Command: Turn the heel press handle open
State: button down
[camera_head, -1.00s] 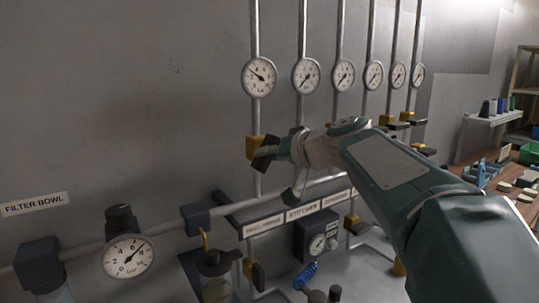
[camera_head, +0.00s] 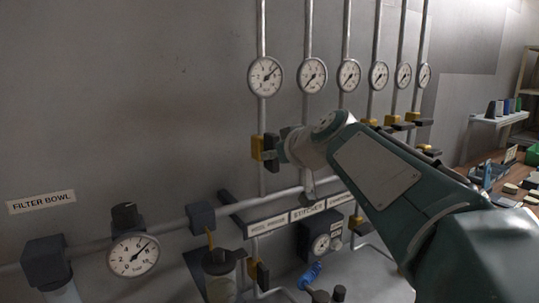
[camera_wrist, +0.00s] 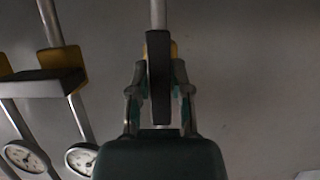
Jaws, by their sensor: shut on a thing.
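The heel press valve is the yellow body (camera_head: 257,148) on the leftmost upright pipe, above a sign that seems to read HEEL PRESS (camera_head: 268,227). Its dark handle (camera_head: 271,147) stands upright along the pipe. In the wrist view the handle (camera_wrist: 158,80) lies in line with the pipe, with the yellow body (camera_wrist: 173,50) partly hidden behind it. My gripper (camera_head: 282,146) is at the handle. In the wrist view its fingers (camera_wrist: 159,98) are shut on the handle, one on each side. The gauge (camera_head: 265,76) above has its needle toward the upper right.
More pipes with gauges (camera_head: 313,75) and yellow valves stand in a row to the right, the neighbouring valve (camera_wrist: 40,84) with its handle crosswise. Below are a horizontal pipe (camera_head: 170,232), a filter bowl gauge (camera_head: 133,254) and a lower valve (camera_head: 257,272). Bare wall lies left.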

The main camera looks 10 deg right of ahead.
jog(key=shift+f, duration=0.3)
jog(key=c, duration=0.6)
grip_release()
jog(key=shift+w, duration=0.1)
jog(key=shift+o, duration=0.2)
jog(key=shift+a+r, duration=0.1)
jog(key=shift+r, duration=0.1)
jog(key=shift+s, duration=0.2)
jog(key=v, duration=1.1)
jog(key=shift+s+r, duration=0.15)
jog(key=shift+s, duration=0.1)
